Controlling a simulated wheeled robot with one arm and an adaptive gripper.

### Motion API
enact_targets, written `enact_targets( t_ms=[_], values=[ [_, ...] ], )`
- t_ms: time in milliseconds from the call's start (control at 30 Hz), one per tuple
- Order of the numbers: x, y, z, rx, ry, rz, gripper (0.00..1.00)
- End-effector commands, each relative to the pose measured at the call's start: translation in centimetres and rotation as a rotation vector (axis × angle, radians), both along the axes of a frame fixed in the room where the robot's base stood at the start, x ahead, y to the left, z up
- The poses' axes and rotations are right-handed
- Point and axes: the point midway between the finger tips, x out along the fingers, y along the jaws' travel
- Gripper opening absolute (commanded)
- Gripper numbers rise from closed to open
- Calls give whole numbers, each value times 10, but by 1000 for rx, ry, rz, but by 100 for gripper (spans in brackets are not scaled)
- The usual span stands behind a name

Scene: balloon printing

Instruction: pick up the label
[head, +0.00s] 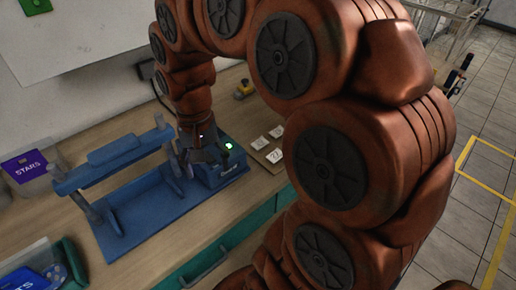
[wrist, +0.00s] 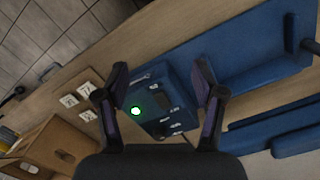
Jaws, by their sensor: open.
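My gripper (head: 203,151) is over the blue box (head: 222,173) with a lit green button at the right end of the blue stand. In the wrist view my gripper (wrist: 162,72) is open, its two dark fingers spread apart with the blue box (wrist: 150,98) showing between and beyond them. Nothing is seen held. Small white cards with dark marks lie on a board right of the box: one card (head: 260,143), another (head: 276,131) and a third (head: 274,156). No separate label on the box can be made out clearly.
The blue stand (head: 150,215) with its raised crossbar is left of the box. A STARS bin (head: 26,170) and a second bin (head: 35,272) stand farther left. A yellow button box (head: 243,89) sits at the back. A cardboard box (wrist: 62,140) shows at lower left.

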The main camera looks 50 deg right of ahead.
Motion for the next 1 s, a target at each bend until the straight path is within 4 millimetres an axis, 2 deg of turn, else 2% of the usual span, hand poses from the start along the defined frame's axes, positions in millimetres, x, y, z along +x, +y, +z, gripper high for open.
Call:
enact_targets(
  t_ms=[33, 100, 167, 300, 500, 600, 767, 1000],
  values=[
    [15, -17, -10, 0, -6, -79, 69],
    [33, -42, -15, -7, -19, -199, 69],
    [46, -64, -21, -10, -26, -302, 69],
    [70, -124, -36, -23, -42, -553, 69],
    [80, -202, -59, -43, -51, -866, 69],
    [79, -229, -67, -52, -53, -970, 69],
    [76, -249, -72, -61, -54, -1049, 69],
    [76, -250, -90, -61, -55, -1058, 69]
  ],
)
